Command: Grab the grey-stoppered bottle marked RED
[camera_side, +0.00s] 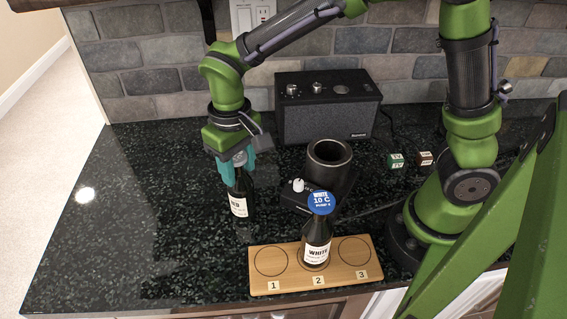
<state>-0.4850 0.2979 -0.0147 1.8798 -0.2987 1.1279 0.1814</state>
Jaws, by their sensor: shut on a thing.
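A dark bottle (240,205) with a white label stands upright left of centre on the black counter. The visible letters on its label look like the end of RED. My gripper (238,170) points down over it, its teal fingers shut around the bottle's upper part. The fingers cover most of the top, where a little grey shows between them. I cannot tell whether the bottle's base touches the counter.
A wooden board (260,288) has spots 1, 2 and 3. A bottle marked WHITE (316,247) with a blue tag (321,202) stands on spot 2. Behind are a black cylinder (329,160), a speaker (328,112) and two small cubes. The counter's left is clear.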

